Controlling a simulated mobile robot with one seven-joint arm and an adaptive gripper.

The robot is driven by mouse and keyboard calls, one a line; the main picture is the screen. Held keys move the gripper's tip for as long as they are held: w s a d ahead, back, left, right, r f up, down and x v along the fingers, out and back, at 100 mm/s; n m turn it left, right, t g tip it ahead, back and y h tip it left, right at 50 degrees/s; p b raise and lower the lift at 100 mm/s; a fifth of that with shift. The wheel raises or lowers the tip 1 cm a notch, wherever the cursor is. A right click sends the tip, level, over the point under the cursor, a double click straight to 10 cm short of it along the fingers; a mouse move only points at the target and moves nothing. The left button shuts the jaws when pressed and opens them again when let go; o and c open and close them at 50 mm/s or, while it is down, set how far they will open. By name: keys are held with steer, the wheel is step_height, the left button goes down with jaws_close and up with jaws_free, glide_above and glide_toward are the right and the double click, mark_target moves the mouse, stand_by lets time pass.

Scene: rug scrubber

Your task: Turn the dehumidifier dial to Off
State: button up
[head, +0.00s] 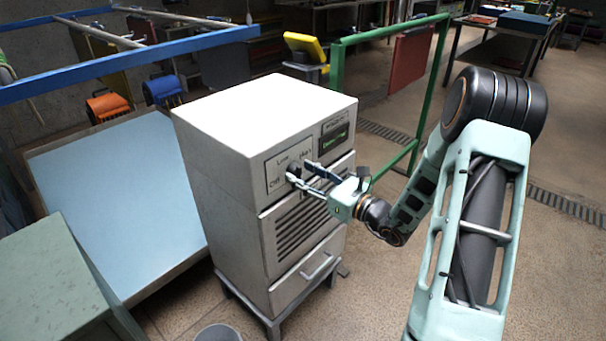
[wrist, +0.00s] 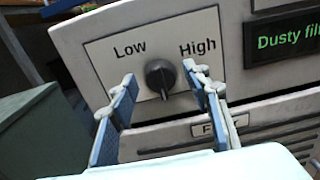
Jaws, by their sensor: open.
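The dehumidifier (head: 222,150) is a pale grey cabinet standing in the middle of the head view. Its dial (wrist: 160,76) is a dark round knob on a light panel, with "Low" at its upper left and "High" at its upper right in the wrist view. "Off" reads at the panel's left in the head view; my left finger side hides it in the wrist view.
A display (wrist: 286,38) with green text beginning "Dusty fil" sits right of the dial. Below are a slatted grille (head: 305,222) and a drawer with a handle (head: 318,267). A green frame (head: 436,85) stands behind at the right. A light-blue panel (head: 115,200) lies left.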

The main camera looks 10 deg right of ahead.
steer(key=shift+w+a, duration=0.1)
steer(key=shift+c, duration=0.6)
steer(key=c, duration=1)
steer(key=shift+f+n+b, duration=0.1)
steer(key=shift+n+b, duration=0.2)
steer(key=shift+b, duration=0.1)
steer(key=n+b, duration=0.2)
steer(key=b, duration=0.1)
steer(key=shift+f+n, duration=0.2)
steer(key=shift+n, duration=0.1)
steer(key=n+b, duration=0.3)
steer(key=b, duration=0.2)
steer(key=shift+a+f+n, duration=0.1)
steer(key=shift+n, duration=0.2)
steer(key=n+b, duration=0.3)
steer(key=b, duration=0.3)
steer(key=shift+n, duration=0.4)
steer(key=shift+r+n+b, duration=0.2)
steer(key=shift+n+b, duration=0.5)
steer(key=shift+b, duration=0.2)
steer(key=shift+r, duration=0.1)
